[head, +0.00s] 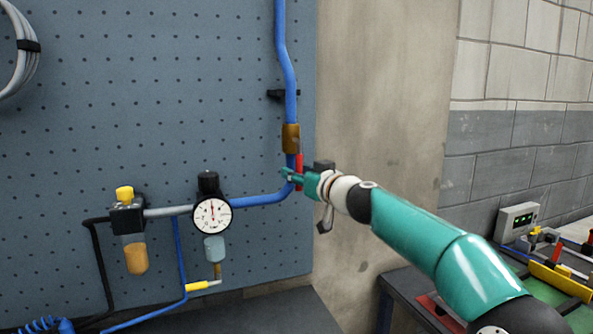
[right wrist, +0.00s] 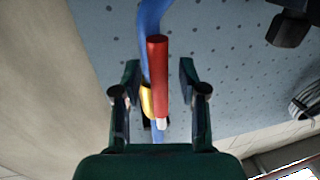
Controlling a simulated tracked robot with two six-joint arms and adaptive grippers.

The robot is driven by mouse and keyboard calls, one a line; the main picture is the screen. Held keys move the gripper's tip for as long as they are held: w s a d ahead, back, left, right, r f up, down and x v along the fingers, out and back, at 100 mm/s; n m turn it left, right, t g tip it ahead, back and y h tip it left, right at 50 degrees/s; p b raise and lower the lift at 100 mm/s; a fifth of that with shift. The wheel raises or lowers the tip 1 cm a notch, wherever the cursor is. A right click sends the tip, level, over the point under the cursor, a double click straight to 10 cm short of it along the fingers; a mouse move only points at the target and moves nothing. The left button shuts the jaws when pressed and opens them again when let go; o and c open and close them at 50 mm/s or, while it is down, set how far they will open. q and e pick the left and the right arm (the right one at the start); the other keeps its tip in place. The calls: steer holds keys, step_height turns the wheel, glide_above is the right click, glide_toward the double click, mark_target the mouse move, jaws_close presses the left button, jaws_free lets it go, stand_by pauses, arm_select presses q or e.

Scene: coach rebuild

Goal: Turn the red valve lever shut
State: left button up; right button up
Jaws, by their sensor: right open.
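The red valve lever (head: 299,165) is on the blue pipe (head: 291,90) just below a brass fitting (head: 291,138). In the head view it stands about upright, along the pipe, and its lower part is partly hidden by my gripper. My right gripper (head: 287,175) is at the lever. In the right wrist view the red lever (right wrist: 158,70) lies between the two open fingers of my right gripper (right wrist: 158,95), with a gap on each side. The brass fitting (right wrist: 146,100) shows behind it. My left gripper is not in view.
A pressure gauge (head: 212,215) and a filter unit with a yellow knob (head: 126,215) are on the pegboard (head: 120,90), left of the valve. A bench (head: 410,285) with a green-lit box (head: 517,221) stands at the right. The concrete wall right of the board is bare.

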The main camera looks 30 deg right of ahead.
jaws_close()
